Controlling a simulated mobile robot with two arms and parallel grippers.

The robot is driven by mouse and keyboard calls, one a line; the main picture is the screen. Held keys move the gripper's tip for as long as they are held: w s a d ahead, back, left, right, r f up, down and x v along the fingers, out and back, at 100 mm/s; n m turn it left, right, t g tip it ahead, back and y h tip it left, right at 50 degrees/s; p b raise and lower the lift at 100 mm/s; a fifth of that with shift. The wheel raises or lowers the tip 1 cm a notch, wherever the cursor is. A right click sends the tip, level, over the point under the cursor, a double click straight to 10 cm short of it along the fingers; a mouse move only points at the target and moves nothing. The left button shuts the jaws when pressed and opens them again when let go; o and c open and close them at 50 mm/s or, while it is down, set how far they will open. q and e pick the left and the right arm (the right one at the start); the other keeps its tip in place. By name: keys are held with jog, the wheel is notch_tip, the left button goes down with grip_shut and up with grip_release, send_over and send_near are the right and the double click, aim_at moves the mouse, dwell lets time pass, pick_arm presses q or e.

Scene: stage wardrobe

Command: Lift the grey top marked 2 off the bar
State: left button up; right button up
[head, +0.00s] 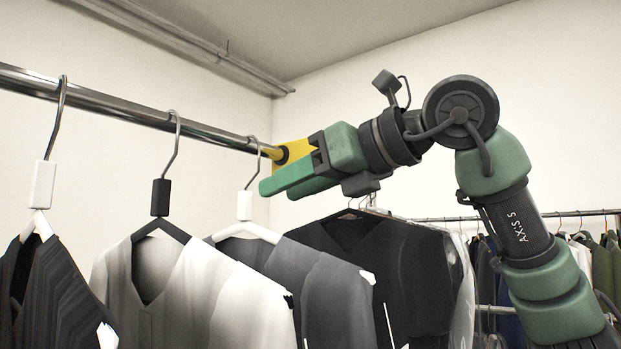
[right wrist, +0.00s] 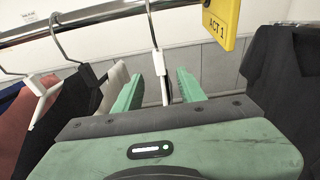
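A grey top (head: 325,295) hangs from the bar (head: 135,112) on a white hanger with a white neck block (head: 244,205). I cannot read a number on it. My right gripper (head: 277,190) is level with the neck block, just to its right in the head view. In the right wrist view the gripper (right wrist: 156,84) is open, with a white hanger block (right wrist: 162,88) and its hook rising between the two fingers. I cannot tell whether the fingers touch it. The left gripper is not in view.
A yellow sign (head: 294,152), reading ACT 1 in the right wrist view (right wrist: 222,18), hangs on the bar beside the gripper. A white top (head: 190,300) and a black garment (head: 50,300) hang left, a black top (head: 395,270) right. Another rack (head: 560,214) stands behind.

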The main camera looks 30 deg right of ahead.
aim_at(249, 201)
jog(key=x, duration=0.7)
jog(key=shift+a, duration=0.1)
jog(key=shift+x, duration=1.1)
jog(key=shift+c, duration=0.3)
grip_shut()
jog(key=shift+r+p, duration=0.25)
jog(key=shift+p, duration=0.15)
jog(key=shift+r+p, duration=1.25)
jog(key=shift+r, duration=0.25)
